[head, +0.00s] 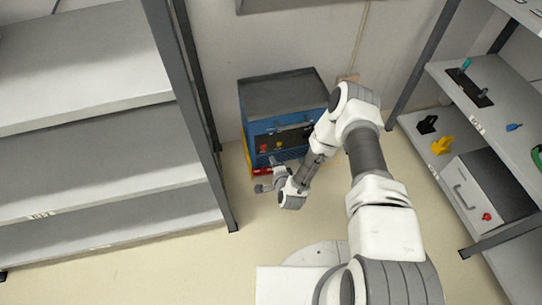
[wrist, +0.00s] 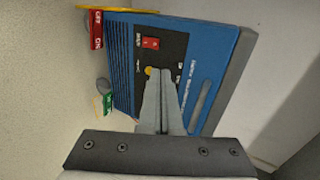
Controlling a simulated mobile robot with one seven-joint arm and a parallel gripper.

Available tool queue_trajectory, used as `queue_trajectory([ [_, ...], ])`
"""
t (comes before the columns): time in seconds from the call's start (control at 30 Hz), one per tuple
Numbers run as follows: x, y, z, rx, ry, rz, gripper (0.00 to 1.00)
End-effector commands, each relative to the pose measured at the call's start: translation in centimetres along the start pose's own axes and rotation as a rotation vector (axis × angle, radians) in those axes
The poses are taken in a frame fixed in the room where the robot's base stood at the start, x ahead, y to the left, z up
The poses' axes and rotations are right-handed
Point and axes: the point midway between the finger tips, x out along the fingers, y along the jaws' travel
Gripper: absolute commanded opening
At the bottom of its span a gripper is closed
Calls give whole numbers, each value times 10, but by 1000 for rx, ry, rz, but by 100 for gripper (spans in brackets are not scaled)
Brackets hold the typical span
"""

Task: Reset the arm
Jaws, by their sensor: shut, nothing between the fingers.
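My gripper (wrist: 160,78) is shut and empty in the wrist view, its two fingers together in front of a blue machine (wrist: 212,70). The fingertips overlap the lower edge of the machine's black control panel; I cannot tell whether they touch it. In the head view my arm reaches down and forward, with the hand low in front of the blue machine (head: 257,128), which stands on the floor against the wall under a dark grey top. The wrist view shows a red switch (wrist: 150,43) and a yellow knob (wrist: 148,70) on the panel.
A grey shelf rack (head: 110,160) stands close on the left. Another rack (head: 500,95) on the right holds a grey box (head: 480,190), a yellow item (head: 442,145) and small tools.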

Motion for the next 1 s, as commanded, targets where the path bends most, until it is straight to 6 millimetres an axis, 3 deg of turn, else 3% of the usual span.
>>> queue_trajectory([
  [0.73, -6, -5, -1, -8, -1, -1, 0],
  [0.87, -2, -27, -6, -61, -14, 10, 0],
  [1.0, 0, -71, -18, -178, -37, 39, 0],
])
